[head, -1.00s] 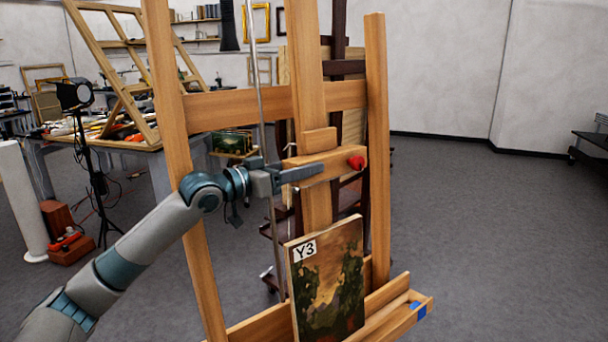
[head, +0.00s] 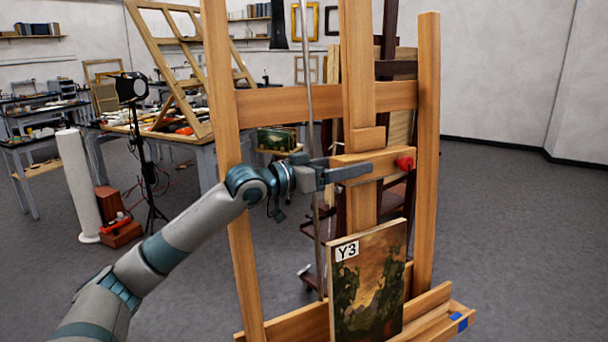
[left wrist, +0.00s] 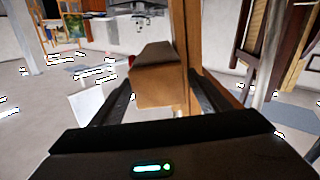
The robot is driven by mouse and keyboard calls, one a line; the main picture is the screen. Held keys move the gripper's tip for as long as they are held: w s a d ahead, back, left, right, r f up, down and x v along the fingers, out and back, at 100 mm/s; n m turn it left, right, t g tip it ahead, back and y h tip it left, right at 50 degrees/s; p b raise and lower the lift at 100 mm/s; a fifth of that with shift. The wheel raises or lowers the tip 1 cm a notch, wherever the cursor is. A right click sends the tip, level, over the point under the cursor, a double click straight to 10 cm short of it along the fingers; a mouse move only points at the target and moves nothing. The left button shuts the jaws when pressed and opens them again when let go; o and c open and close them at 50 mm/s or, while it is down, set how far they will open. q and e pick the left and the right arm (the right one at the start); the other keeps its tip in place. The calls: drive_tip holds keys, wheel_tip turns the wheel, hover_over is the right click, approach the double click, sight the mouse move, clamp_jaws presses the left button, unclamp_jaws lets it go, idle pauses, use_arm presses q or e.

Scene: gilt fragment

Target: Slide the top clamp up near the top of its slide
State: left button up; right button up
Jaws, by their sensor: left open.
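The easel's top clamp (head: 388,161) is a wooden crosspiece with a red knob (head: 404,163) at its right end. It sits on the central slide (head: 358,70), above the painting labelled Y3 (head: 366,285), with a clear gap between them. My left gripper (head: 347,170) is at the clamp's left part, fingers pointing right. In the left wrist view the wooden clamp (left wrist: 158,72) lies between the open fingers. Whether either finger touches it, I cannot tell. My right gripper is not in view.
The easel's left post (head: 222,110) and right post (head: 427,150) flank the slide; a crossbar (head: 275,101) spans them. A thin metal rod (head: 308,80) runs close to my left gripper. A cluttered workbench and a lamp (head: 131,88) stand behind at left. Floor at right is clear.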

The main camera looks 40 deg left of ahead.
use_arm(q)
drive_tip(key=b+v, duration=1)
drive_tip(key=v, duration=0.6)
drive_tip(key=shift+s+a, duration=0.15)
drive_tip(key=shift+s, duration=0.2)
idle(0.6)
